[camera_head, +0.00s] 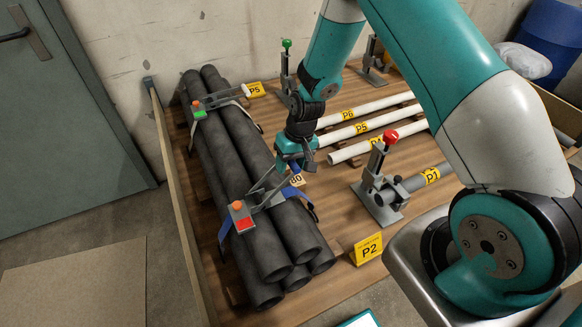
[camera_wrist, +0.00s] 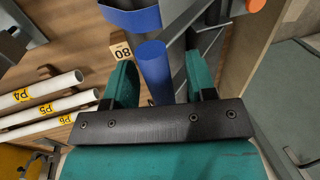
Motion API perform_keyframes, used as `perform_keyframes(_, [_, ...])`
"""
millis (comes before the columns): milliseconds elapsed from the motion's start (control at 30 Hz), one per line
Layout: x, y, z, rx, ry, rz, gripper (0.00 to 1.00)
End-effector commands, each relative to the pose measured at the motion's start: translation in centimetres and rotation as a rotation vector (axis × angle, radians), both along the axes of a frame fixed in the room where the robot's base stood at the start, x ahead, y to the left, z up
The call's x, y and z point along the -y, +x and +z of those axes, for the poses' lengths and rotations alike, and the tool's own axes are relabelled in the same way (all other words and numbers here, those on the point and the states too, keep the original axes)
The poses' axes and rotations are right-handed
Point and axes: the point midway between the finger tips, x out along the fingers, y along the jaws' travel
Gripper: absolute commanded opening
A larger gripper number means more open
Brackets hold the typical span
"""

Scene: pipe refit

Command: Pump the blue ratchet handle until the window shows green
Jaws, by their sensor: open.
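The near ratchet (camera_head: 244,218) sits on a strap around the bundle of black pipes (camera_head: 262,292). Its window (camera_head: 244,224) shows red, with an orange knob above it. Its lever runs up to the right and ends in a blue handle (camera_head: 291,192). My gripper (camera_head: 293,163) points down just above the handle, its jaws partly hidden in the head view. In the wrist view, the blue handle (camera_wrist: 153,72) lies between my gripper's two spread teal fingers (camera_wrist: 162,84). I see gaps on both sides, the left one narrower.
A far ratchet (camera_head: 199,110) on the same bundle shows green. White pipes (camera_head: 360,128) lie to the right. A red-topped clamp (camera_head: 382,182) holds a grey pipe near the P2 sign (camera_head: 368,249). A wooden side board (camera_head: 172,190) edges the left.

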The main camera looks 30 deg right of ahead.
Motion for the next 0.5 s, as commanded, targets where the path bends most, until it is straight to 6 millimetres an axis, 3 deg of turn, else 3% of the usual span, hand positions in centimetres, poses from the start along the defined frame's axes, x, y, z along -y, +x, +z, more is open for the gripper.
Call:
perform_keyframes(100, [-1.2,0.1,1.5,0.002,0.000,0.004,0.51])
perform_keyframes(500, [-5.1,0.0,3.5,0.002,0.002,0.005,0.51])
